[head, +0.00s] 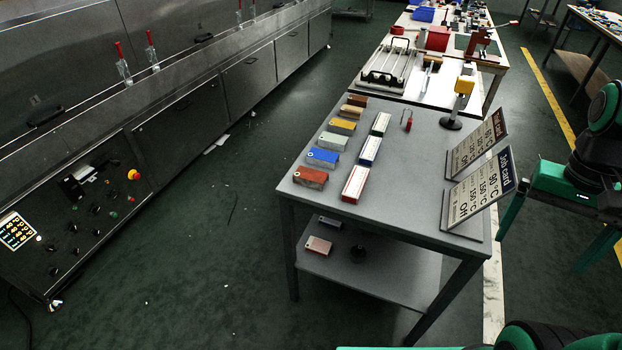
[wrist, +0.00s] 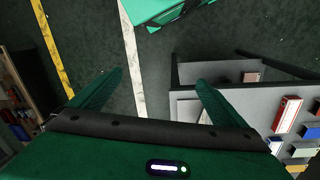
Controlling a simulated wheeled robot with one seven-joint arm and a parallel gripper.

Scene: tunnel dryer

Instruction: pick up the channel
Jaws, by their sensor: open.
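Several short coloured bar pieces lie in a row on the grey table (head: 420,150): a red-brown one (head: 310,177), a blue one (head: 323,158), a pale green one (head: 333,141), a yellow one (head: 342,126) and brown ones (head: 351,110). I cannot tell which piece is the channel. A pinkish piece (head: 319,245) lies on the lower shelf; it also shows in the wrist view (wrist: 251,77). My gripper (head: 540,252) is right of the table, apart from all pieces. In the wrist view its fingers (wrist: 159,77) are spread, with nothing between them.
Two tilted job cards (head: 480,190) stand at the table's right edge. A yellow-topped stand (head: 464,86) is at the back. Open floor (head: 220,260) separates table and dryer (head: 180,120).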

